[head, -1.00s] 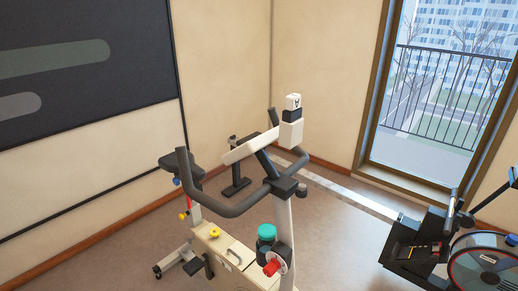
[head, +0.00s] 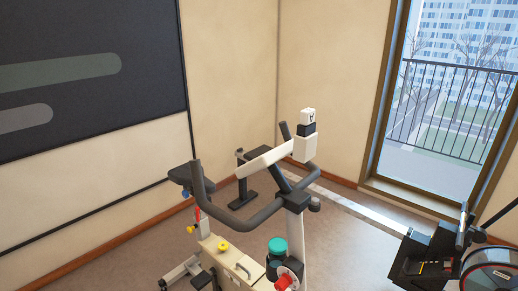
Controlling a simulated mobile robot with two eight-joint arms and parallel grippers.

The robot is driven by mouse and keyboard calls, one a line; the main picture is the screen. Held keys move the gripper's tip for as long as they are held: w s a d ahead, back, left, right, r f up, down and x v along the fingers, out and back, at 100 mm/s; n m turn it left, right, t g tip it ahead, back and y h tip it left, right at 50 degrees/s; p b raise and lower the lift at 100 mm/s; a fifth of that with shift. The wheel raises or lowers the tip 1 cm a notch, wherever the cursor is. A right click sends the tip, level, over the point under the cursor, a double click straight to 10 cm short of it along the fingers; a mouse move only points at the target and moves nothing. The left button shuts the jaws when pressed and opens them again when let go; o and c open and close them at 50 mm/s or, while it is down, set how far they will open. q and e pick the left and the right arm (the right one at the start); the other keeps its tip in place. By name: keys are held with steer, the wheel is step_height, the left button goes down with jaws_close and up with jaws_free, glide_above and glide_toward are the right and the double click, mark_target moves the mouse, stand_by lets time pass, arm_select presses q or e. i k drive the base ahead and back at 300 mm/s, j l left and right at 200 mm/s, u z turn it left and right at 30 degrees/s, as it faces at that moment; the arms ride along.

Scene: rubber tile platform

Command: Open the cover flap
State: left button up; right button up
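An exercise bike stands in the middle of the head view, with dark curved handlebars (head: 238,225) and a white bar-shaped part (head: 265,160) on top. Its beige housing (head: 230,268) is low in the picture, with a yellow knob (head: 223,246) and a small dark curved handle (head: 243,271) on it. I cannot tell for certain which part is the cover flap, and the lower housing is cut off by the bottom edge. A teal-capped part (head: 277,246) and a red knob (head: 284,282) sit to the right of the housing. Neither of my grippers shows.
A second machine with a round flywheel (head: 492,275) stands at the right edge. A tall window (head: 440,130) is behind it. A dark wall panel (head: 85,70) is at the left. Bare floor (head: 110,265) lies left of the bike.

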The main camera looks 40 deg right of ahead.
mark_target(248, 267)
steer(key=i+j, duration=0.35)
steer(key=i+j+u, duration=0.1)
steer(key=i+j, duration=0.25)
steer(key=j, duration=0.25)
steer(key=i+l+z, duration=0.1)
steer(key=z, duration=0.3)
steer(key=i+z, duration=0.5)
steer(key=z, duration=0.3)
steer(key=i+j+z, duration=0.15)
steer(key=z, duration=0.25)
steer(key=i+z, duration=0.2)
steer(key=z, duration=0.2)
steer(key=i+z, duration=0.2)
steer(key=z, duration=0.2)
steer(key=i+z, duration=0.2)
steer(key=z, duration=0.2)
steer(key=i+j+z, duration=0.15)
steer(key=z, duration=0.25)
steer(key=k+j, duration=0.2)
steer(key=j, duration=0.15)
steer(key=k+j, duration=0.2)
steer(key=j+u, duration=0.2)
steer(key=j, duration=0.25)
steer(key=i+j+u, duration=0.15)
steer(key=j, duration=0.3)
